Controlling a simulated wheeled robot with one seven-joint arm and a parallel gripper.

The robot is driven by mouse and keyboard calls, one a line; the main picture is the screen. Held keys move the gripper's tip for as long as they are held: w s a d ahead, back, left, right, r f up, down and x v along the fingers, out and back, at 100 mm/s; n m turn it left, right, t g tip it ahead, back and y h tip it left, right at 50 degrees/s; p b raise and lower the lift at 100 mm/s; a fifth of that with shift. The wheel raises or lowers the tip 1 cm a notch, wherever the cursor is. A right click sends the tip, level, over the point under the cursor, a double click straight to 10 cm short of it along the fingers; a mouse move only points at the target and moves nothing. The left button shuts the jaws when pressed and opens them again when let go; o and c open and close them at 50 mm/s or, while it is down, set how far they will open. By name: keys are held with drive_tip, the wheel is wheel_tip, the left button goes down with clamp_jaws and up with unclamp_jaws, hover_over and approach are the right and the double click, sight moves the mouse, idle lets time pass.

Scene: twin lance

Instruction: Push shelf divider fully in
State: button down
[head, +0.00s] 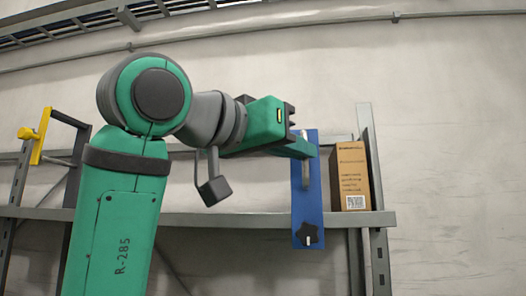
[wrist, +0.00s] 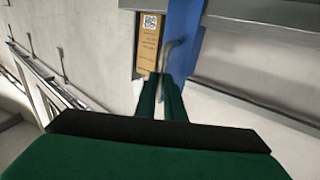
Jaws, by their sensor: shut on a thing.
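The shelf divider is a blue upright panel (head: 313,195) at the right part of the shelf in the head view. It has a grey metal handle (head: 305,170) on its face and a black star-shaped knob (head: 308,235) near its lower end, below the shelf edge. My gripper (head: 306,147) is at the handle's upper part. In the wrist view my gripper's green fingers (wrist: 161,92) are shut on the grey bent handle (wrist: 167,52), with the blue divider (wrist: 187,38) just beyond. How deep the divider sits in the shelf is not clear.
A brown cardboard box (head: 351,172) stands on the shelf (head: 255,218) just right of the divider. A grey upright post (head: 369,155) is at the shelf's right end. The wall right of the shelf is bare.

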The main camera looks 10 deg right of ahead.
drive_tip(key=shift+s+d, duration=0.3)
drive_tip(key=shift+d, duration=0.5)
drive_tip(key=c, duration=1.9)
unclamp_jaws()
drive_tip(key=shift+d, duration=0.2)
drive_tip(key=shift+o, duration=0.2)
drive_tip(key=v, duration=1.1)
drive_tip(key=shift+w, duration=0.1)
